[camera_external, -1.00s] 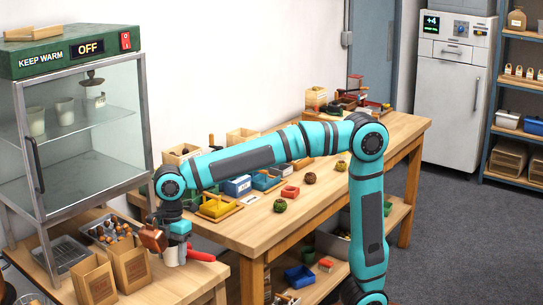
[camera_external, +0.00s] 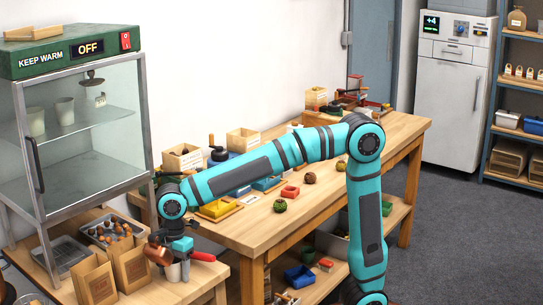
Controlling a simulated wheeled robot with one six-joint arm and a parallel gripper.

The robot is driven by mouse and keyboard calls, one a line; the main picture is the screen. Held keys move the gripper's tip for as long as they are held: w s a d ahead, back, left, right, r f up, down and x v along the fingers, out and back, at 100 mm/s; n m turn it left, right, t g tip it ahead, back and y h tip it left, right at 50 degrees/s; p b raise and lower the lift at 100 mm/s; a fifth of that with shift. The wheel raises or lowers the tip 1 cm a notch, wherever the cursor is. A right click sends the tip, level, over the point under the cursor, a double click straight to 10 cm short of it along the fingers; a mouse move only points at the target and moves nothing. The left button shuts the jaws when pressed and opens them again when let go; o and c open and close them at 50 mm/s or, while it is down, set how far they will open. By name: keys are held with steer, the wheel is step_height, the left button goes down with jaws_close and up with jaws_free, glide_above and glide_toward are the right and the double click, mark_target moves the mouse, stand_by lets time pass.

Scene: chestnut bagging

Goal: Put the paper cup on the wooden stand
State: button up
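My gripper (camera_external: 179,262) points down over the front right of the low wooden table beside the glass cabinet. A pale cup-like shape (camera_external: 173,273) shows at its fingertips, partly hidden; it looks like the paper cup. I cannot tell whether the fingers are closed on it. Other pale cups (camera_external: 65,111) stand on the shelf inside the cabinet. I cannot make out which thing is the wooden stand.
The glass cabinet (camera_external: 88,42) reads KEEP WARM and OFF. Two brown paper bags (camera_external: 94,281) stand left of my gripper, with a tray of chestnuts (camera_external: 92,231) behind. The long workbench (camera_external: 265,228) to the right holds boxes, coloured trays and round balls.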

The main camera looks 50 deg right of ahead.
steer(key=shift+o, duration=0.9)
step_height(320, 180, up, 12)
steer(key=d, duration=0.1)
steer(key=shift+w+d, duration=0.15)
steer(key=shift+d, duration=0.05)
steer(key=shift+r, duration=0.1)
